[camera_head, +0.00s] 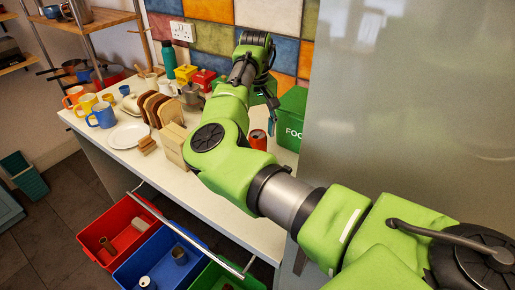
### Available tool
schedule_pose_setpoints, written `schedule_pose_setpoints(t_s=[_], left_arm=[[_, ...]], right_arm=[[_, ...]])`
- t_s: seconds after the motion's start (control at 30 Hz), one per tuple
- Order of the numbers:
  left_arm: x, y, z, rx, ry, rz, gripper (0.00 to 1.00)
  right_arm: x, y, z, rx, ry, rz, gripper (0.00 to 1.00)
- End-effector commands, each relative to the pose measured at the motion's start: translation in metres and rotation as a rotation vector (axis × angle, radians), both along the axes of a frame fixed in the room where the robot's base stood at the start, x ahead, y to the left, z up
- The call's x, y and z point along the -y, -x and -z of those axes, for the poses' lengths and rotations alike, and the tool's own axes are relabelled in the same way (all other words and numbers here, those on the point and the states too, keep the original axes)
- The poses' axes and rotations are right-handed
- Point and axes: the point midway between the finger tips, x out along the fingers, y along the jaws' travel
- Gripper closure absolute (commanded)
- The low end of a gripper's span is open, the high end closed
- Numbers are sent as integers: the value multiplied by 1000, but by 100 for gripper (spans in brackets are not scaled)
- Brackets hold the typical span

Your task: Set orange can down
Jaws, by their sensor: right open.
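The orange can (258,140) stands upright on the white counter (225,205), close to the green food box. My green right arm crosses the picture from the lower right and hides part of the counter around the can. My right gripper (271,108) is at the far end of this arm, in front of the green box and above the can in the picture. It is open, and its black fingers are partly hidden by the arm. The can shows below the fingers, apart from them. My left gripper is not in view.
A green box (292,110) marked "FOO" stands at the back right, by a grey panel (400,100). Mugs (102,115), a plate (128,135), a toast rack (160,108) and a moka pot (191,97) crowd the left. Red (88,235), blue and green bins sit below.

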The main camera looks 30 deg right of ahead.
Motion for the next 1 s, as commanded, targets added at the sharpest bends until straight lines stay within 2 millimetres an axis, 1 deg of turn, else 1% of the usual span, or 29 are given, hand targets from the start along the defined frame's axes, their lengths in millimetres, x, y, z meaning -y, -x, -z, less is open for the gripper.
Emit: schedule_pose_setpoints(t_s=[0.1,0.23,0.33,0.43,0.5,0.6,0.7,0.87,1.0], left_arm=[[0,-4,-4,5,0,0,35],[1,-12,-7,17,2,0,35],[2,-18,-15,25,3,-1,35],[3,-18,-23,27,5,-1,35],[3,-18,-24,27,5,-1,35],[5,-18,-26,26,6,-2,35],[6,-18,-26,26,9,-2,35],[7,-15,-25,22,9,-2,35],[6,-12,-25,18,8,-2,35]], right_arm=[[0,0,13,0,0,-1,41],[1,0,20,0,0,-1,41],[4,-1,30,-1,-1,-1,41],[9,-2,44,-2,0,0,41],[9,-3,56,-2,0,-1,41],[9,-3,66,0,1,0,41],[9,-3,70,2,1,0,41],[9,-3,70,2,1,0,41],[9,-3,70,2,1,0,70]])
